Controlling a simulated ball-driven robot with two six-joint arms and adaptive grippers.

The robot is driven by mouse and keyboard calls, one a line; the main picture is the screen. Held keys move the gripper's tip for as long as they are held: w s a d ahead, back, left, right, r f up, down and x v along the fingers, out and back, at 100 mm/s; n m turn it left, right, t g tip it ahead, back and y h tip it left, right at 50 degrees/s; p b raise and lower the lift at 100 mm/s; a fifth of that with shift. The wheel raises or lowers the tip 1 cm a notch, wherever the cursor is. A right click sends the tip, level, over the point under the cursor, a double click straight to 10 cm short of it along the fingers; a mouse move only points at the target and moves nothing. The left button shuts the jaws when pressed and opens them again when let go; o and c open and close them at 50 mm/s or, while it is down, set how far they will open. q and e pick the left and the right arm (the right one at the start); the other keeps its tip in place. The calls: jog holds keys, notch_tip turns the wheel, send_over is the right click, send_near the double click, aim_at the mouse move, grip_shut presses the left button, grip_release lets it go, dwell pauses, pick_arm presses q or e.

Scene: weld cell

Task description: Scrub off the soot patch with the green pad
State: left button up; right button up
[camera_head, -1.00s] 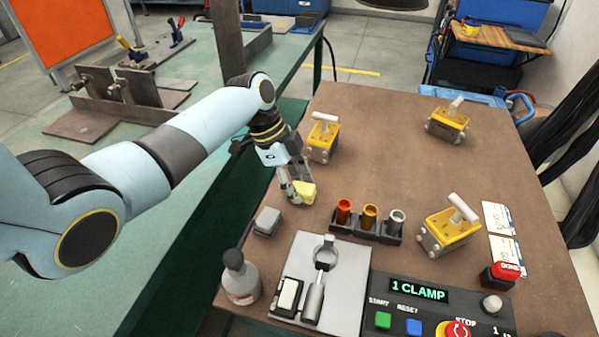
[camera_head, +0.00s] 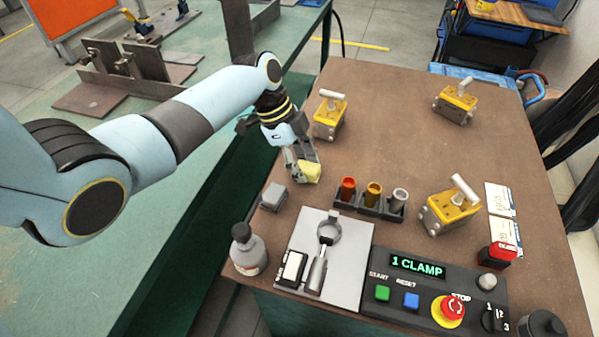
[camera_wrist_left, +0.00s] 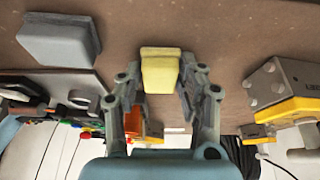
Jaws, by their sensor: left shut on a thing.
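My left gripper (camera_head: 303,166) is shut on a small pale yellow block (camera_head: 313,173), low over the brown tabletop. The left wrist view shows the block (camera_wrist_left: 160,72) between the two fingertips (camera_wrist_left: 160,80). I see only yellow on it, no green face, and I cannot tell whether it touches the table. I cannot make out a soot patch in either view. My right gripper is not in view.
The table's middle is clear.

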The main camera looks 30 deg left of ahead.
aim_at(317, 152)
pick_arm(q)
jog(key=shift+w+a+b, duration=0.2)
jog(key=shift+w+b, duration=0.25)
jog(key=shift+w, duration=0.25)
jog(key=shift+w+a+b, duration=0.2)
jog(key=shift+w+b, duration=0.2)
jog(key=shift+w, duration=0.25)
jog(key=shift+w+a+b, duration=0.2)
jog(key=shift+w+b, duration=0.25)
jog(key=shift+w, duration=0.25)
jog(key=shift+w+a+f+b, duration=0.1)
jog(key=shift+w+a+b, duration=0.05)
jog(key=shift+w+b, duration=0.4)
jog(key=shift+w+a+f+b, duration=0.1)
jog(key=shift+w+b, duration=0.3)
jog(key=shift+b, duration=0.1)
jog(key=shift+w+a+r+b, duration=0.1)
jog(key=shift+w+a+b, duration=0.05)
jog(key=shift+w+b, duration=0.4)
notch_tip(317, 152, up, 6)
jog(key=p, duration=0.5)
jog(key=shift+p, duration=0.4)
jog(key=shift+r, duration=0.1)
notch_tip(317, 152, up, 3)
jog(key=p, duration=0.3)
